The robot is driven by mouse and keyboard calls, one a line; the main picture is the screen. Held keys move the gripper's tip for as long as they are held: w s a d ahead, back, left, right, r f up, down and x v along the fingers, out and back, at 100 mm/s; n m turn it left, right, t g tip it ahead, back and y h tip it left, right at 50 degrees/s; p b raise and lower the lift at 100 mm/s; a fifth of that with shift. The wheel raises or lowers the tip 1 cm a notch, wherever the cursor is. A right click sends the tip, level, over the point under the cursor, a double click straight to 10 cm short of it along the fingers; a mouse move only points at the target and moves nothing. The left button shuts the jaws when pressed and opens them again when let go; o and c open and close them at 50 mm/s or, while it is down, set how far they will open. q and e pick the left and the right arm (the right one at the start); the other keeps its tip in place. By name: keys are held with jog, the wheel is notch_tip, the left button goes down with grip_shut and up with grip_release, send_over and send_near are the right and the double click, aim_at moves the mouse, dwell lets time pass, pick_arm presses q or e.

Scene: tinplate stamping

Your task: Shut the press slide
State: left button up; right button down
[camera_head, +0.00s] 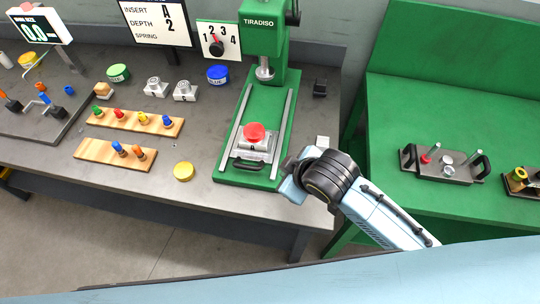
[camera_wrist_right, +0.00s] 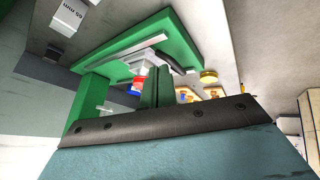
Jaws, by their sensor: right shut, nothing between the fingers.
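The press (camera_head: 265,30) is green, with a green base (camera_head: 231,174) and two metal rails. Its slide (camera_head: 256,148) is a grey plate at the front end of the rails, clear of the ram (camera_head: 264,70). The slide carries a red round piece (camera_head: 254,132) and has a dark handle (camera_head: 247,165) at its front. My right gripper (camera_head: 292,165) is at the right front corner of the base, beside the handle and apart from it. It is shut and empty; its fingertips are partly hidden. The right wrist view shows the base (camera_wrist_right: 178,32) tilted. My left gripper is out of view.
Wooden racks with coloured pegs (camera_head: 92,150), a yellow tin (camera_head: 183,171) and green and blue lids (camera_head: 217,73) stand left of the press. A small white block (camera_head: 322,142) is close to my right gripper. A green bench (camera_head: 400,130) with a dark tray stands at right.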

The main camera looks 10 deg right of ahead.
jog(key=w+n, duration=0.2)
jog(key=w, duration=0.1)
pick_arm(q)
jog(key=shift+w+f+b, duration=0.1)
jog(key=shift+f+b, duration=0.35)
pick_arm(e)
send_near(265, 158)
jog(key=shift+n+t, duration=0.3)
jog(key=shift+n, duration=0.1)
jog(key=x, duration=0.5)
jog(key=shift+a+f, duration=0.1)
jog(key=shift+f, duration=0.25)
